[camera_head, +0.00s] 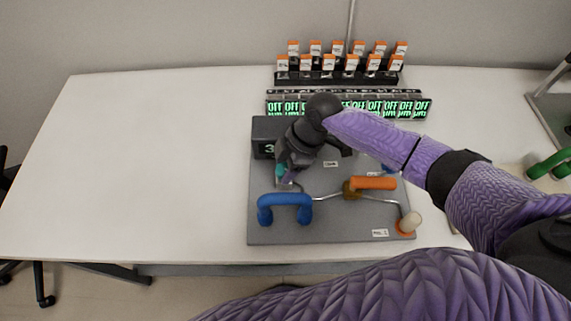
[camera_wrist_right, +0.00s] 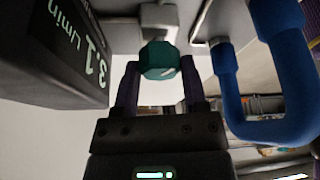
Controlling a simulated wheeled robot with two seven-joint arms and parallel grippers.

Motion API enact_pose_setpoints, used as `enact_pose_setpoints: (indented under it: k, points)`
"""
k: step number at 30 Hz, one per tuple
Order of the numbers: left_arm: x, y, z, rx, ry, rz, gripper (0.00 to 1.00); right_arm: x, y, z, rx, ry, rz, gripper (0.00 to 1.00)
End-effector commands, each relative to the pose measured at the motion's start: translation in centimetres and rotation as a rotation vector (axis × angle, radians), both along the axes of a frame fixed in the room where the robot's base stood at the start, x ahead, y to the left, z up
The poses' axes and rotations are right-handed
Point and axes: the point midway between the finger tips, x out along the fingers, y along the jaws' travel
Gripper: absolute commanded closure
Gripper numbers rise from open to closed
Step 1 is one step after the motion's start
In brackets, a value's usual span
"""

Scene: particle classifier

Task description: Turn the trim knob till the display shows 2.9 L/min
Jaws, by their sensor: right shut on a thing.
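The teal trim knob (camera_wrist_right: 160,60) sits on a light grey mount, between the fingers of my right gripper (camera_wrist_right: 160,85). The right gripper is shut on the knob. In the head view the right gripper (camera_head: 285,178) reaches down at the left part of the grey panel (camera_head: 330,225), with only a bit of the teal knob (camera_head: 280,170) showing. In the wrist view the display (camera_wrist_right: 85,45) appears turned and reads 3.1 L/min. My left gripper is not in view.
A blue handle (camera_head: 285,199) stands close to the right gripper, at the panel's front left. A row of green-lit displays (camera_head: 350,107) and orange-topped units (camera_head: 340,60) stand behind. The table's left side is clear.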

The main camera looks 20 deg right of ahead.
Motion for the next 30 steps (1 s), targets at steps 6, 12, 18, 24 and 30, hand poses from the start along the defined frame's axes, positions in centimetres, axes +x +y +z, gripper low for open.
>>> enact_pose_setpoints:
  k: [6,12,18,24,30]
  points:
    - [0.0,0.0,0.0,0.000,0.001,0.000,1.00,0.0,0.0,0.0,0.000,0.000,0.000,0.41]
    - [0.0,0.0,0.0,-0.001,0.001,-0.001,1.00,0.0,0.0,0.0,0.000,0.000,-0.001,0.09]
    - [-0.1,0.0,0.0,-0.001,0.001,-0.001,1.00,0.0,0.0,0.0,0.000,0.000,-0.001,0.09]
    - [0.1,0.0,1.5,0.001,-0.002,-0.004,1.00,0.0,-1.3,3.5,-0.001,-0.004,-0.001,0.09]
    - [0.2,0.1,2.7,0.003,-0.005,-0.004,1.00,-0.2,-3.1,7.8,-0.001,-0.003,-0.002,0.09]
